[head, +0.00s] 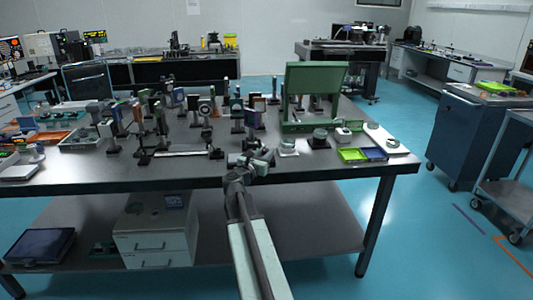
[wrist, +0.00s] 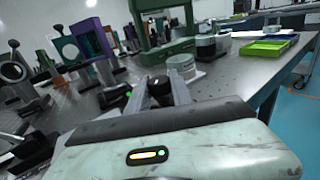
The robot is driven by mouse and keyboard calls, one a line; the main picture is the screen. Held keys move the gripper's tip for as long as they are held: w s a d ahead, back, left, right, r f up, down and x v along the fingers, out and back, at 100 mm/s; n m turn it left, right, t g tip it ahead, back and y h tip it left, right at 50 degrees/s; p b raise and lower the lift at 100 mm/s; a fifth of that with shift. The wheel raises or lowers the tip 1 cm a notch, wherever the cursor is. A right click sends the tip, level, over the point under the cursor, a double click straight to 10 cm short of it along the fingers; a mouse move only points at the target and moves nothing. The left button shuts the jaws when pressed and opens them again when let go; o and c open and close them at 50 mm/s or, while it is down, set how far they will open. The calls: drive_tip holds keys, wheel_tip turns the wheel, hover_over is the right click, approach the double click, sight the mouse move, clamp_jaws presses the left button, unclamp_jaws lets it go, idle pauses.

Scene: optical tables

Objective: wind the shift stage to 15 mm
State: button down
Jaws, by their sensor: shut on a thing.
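My gripper (head: 254,158) is at the front edge of the near optical table (head: 110,176). In the wrist view my gripper (wrist: 157,92) has its two grey fingers on either side of a small dark round knob (wrist: 159,86), and it is shut on it. The knob appears to belong to the shift stage, but the stage's body is mostly hidden by my gripper and cannot be made out clearly. No scale or millimetre reading is legible in either view.
Several mounted optics (head: 205,106) crowd the table behind and left of my gripper. A green frame (head: 312,92) stands behind to the right. A round grey piece (head: 288,146) and green and blue trays (head: 362,154) are at the right.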

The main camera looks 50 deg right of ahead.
drive_tip(key=shift+d+m+g, duration=0.1)
drive_tip(key=shift+m+g, duration=0.5)
drive_tip(key=shift+g, duration=0.3)
drive_tip(key=c, duration=1.1)
unclamp_jaws()
drive_tip(key=shift+c, duration=0.2)
drive_tip(key=v, duration=0.8)
drive_tip(key=shift+f, duration=0.15)
